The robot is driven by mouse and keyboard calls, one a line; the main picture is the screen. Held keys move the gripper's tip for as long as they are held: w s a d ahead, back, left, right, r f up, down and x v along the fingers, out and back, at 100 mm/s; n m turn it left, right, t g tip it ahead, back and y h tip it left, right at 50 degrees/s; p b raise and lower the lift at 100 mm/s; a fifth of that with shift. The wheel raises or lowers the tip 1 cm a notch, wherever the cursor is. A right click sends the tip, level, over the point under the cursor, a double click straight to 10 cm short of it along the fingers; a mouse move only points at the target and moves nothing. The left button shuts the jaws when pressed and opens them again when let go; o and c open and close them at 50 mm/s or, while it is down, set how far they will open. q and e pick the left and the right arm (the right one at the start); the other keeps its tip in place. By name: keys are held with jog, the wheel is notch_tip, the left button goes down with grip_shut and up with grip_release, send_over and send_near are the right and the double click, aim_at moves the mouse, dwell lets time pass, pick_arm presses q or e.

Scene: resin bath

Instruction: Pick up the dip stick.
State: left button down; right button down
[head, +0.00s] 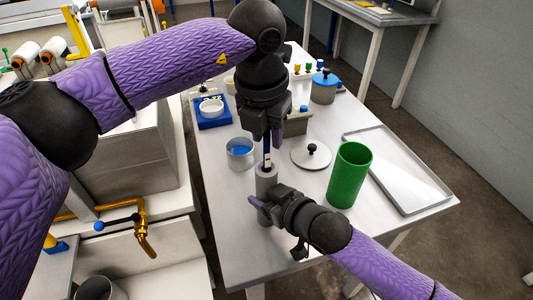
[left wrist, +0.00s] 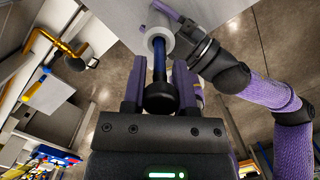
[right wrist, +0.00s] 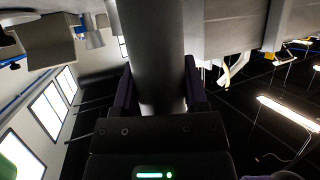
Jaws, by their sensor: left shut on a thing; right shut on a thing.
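The dip stick (head: 267,157), a thin shaft with a blue part, runs down from my left gripper (head: 267,138) to the top of a grey cylinder (head: 265,181). In the left wrist view its black knob (left wrist: 160,98) and blue shaft (left wrist: 159,62) show between the fingers of my left gripper (left wrist: 159,88), which is shut on it. The shaft's lower end is hidden at the cylinder's mouth (left wrist: 155,40). My right gripper (head: 267,205) is shut on the grey cylinder, which also fills the middle of the right wrist view (right wrist: 155,50). I cannot tell whether the cylinder touches the table.
On the white table (head: 235,235) stand a pot of blue liquid (head: 240,160), a round lid (head: 311,156), a green cylinder (head: 349,176), a metal tray (head: 405,175), a blue-lidded pot (head: 324,90) and a blue scale (head: 212,117). The table's near end is mostly clear.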

pick_arm(q)
notch_tip(320, 180, up, 18)
jog(key=s+d, duration=0.2)
jog(key=s, duration=0.6)
jog(key=s+d, duration=0.3)
jog(key=s, duration=0.6)
jog(key=shift+d, duration=0.3)
jog(key=shift+r, duration=0.1)
jog(key=shift+r, duration=0.45)
pick_arm(e)
grip_release()
